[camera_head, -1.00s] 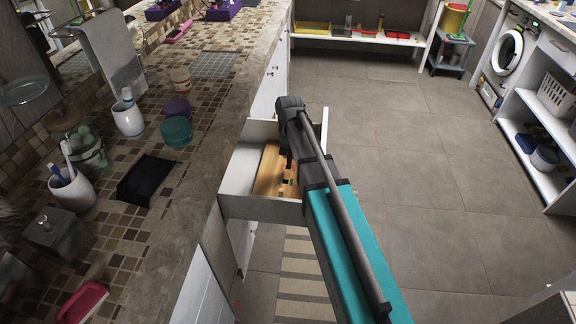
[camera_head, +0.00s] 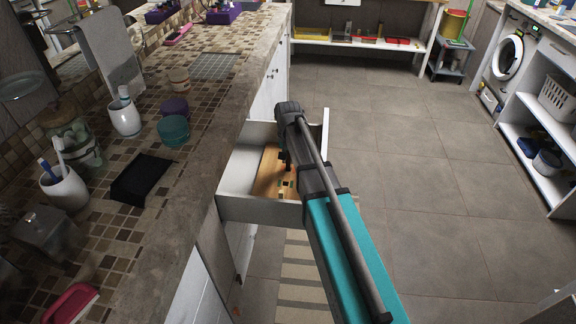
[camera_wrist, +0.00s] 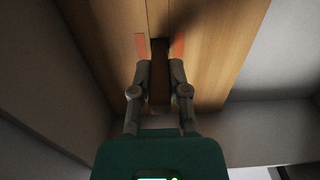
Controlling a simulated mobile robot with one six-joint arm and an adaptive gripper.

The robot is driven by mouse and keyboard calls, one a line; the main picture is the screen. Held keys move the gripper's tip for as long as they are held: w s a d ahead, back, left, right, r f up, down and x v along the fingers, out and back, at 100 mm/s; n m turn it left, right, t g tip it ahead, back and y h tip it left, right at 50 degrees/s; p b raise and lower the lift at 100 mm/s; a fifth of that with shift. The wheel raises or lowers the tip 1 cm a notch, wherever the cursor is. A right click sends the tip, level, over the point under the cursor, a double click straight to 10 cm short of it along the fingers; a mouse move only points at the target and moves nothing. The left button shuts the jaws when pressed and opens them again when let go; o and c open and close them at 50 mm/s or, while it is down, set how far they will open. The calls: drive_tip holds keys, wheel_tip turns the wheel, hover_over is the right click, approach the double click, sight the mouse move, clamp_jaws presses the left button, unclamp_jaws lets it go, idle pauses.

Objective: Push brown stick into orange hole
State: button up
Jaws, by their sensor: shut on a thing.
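A wooden board (camera_head: 268,172) lies in the open drawer (camera_head: 262,209), with small coloured marks on it. In the wrist view the board (camera_wrist: 213,65) shows its grain and orange patches (camera_wrist: 179,46) on both sides of a dark brown stick (camera_wrist: 159,58). My gripper (camera_wrist: 160,68) is shut on the stick, one finger on each side. The stick appears to be at the board, between the orange patches. I cannot tell how deep it sits. The orange hole itself cannot be made out clearly. In the head view my arm hides the fingers and the stick.
The drawer's walls stand close around the board and my gripper. The floor (camera_head: 430,180) to the right is clear up to the shelves and washing machine (camera_head: 509,53).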

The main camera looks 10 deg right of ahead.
drive_tip(key=shift+f+b, duration=0.55)
drive_tip(key=shift+f, duration=0.35)
drive_tip(key=shift+f, duration=0.15)
drive_tip(key=o, duration=0.8)
drive_tip(key=shift+c, duration=0.2)
wheel_tip(320, 180, up, 12)
drive_tip(key=p, duration=1.2)
drive_tip(key=shift+r, duration=0.2)
drive_tip(key=shift+s, duration=0.1)
drive_tip(key=s+d+r+n+p, duration=0.1)
drive_tip(key=s+r+p, duration=0.4)
drive_tip(key=s, duration=0.5)
drive_tip(key=s+d+r+n+p, duration=0.1)
drive_tip(key=s+r+p, duration=0.4)
drive_tip(key=s, duration=0.5)
drive_tip(key=shift+s+d+r+n, duration=0.2)
drive_tip(key=shift+d+n, duration=0.15)
drive_tip(key=shift+n, duration=0.45)
